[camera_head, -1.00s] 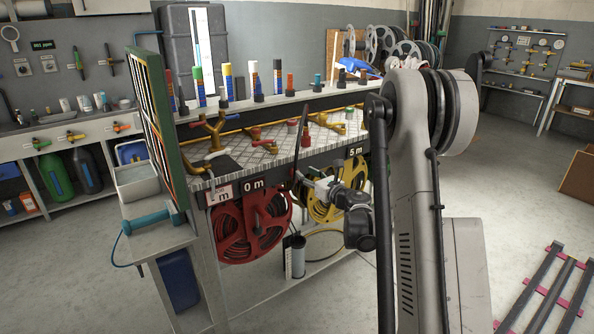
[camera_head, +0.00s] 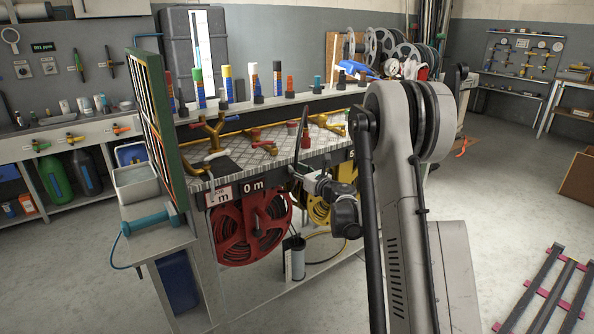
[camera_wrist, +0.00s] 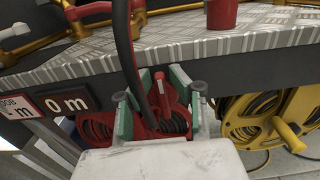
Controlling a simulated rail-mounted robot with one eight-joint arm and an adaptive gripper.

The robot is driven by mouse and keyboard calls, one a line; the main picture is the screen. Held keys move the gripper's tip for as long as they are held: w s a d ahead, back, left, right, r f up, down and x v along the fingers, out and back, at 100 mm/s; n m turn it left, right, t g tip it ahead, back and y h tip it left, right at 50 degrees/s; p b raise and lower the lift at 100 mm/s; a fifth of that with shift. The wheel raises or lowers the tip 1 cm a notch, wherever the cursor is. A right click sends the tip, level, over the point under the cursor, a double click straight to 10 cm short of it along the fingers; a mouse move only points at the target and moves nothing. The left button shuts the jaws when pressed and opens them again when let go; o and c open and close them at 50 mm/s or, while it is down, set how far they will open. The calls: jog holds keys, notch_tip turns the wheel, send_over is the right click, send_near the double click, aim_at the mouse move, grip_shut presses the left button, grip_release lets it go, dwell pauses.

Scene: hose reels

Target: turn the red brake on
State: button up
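The red hose reel (camera_head: 245,230) hangs below the bench edge under a "0 m" sign (camera_head: 251,187). A dark, upright lever-like strip (camera_head: 301,132) stands near the bench front, and I cannot tell for sure whether it is the brake. In the wrist view a dark band with a red edge (camera_wrist: 128,50) runs down by the left finger. My gripper (camera_wrist: 159,96) is open, its green-padded fingers apart. A red handle-like part (camera_wrist: 161,88) shows between them, with the red reel behind; contact is unclear. In the head view my gripper (camera_head: 310,182) is right of the red reel.
A yellow reel (camera_wrist: 265,115) hangs to the right, partly behind my arm in the head view. The metal bench top (camera_head: 270,160) carries brass pipes and valves. A grey cylinder (camera_head: 296,262) stands below. The floor at right is largely open.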

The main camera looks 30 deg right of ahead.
jog(key=shift+s+f, duration=0.1)
grip_shut()
jog(key=m+b, duration=0.1)
jog(key=m, duration=0.4)
jog(key=d+f+m+b, duration=0.1)
jog(key=m+b, duration=0.1)
jog(key=m, duration=0.3)
jog(key=d+f+m+b, duration=0.1)
jog(key=m+b, duration=0.1)
jog(key=m, duration=0.3)
jog(key=shift+w+d+f, duration=0.15)
jog(key=shift+w+d, duration=0.05)
jog(key=shift+f+m+b, duration=0.25)
jog(key=shift+m+b, duration=0.1)
jog(key=shift+m, duration=0.95)
jog(key=shift+w, duration=0.1)
jog(key=o, duration=0.8)
grip_release()
jog(key=shift+w+a, duration=0.1)
jog(key=shift+a, duration=0.05)
jog(key=shift+m, duration=0.3)
